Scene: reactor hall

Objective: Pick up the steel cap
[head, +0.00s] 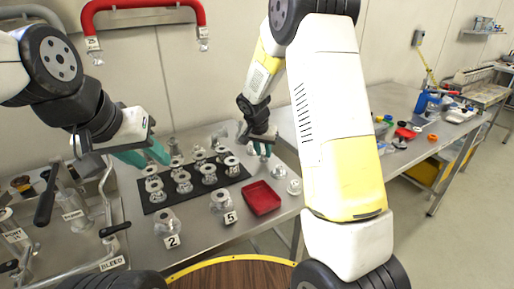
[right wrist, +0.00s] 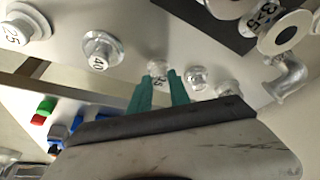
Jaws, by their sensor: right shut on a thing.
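My right gripper (head: 263,146) reaches down at the far right end of the bench, beyond the red tray. In the right wrist view its two teal fingers (right wrist: 159,88) are shut on a small shiny steel cap (right wrist: 157,67), partly hidden by the fingers. A label shows between the fingers, hard to read. Other steel pieces stand close by: one marked 40 (right wrist: 102,50), one marked 25 (right wrist: 22,27), and a small one (right wrist: 197,76) just to the right. My left gripper (head: 150,154) is over the left end of the black mat, teal fingers pointing right; its opening is unclear.
A black mat (head: 153,208) holds several steel fittings in rows. Fittings marked 2 (head: 168,224) and 5 (head: 223,205) stand in front of it. A red tray (head: 262,198) is to the right. Pipework with black handles (head: 45,195) fills the left. A red-handled bar (head: 140,5) is above.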

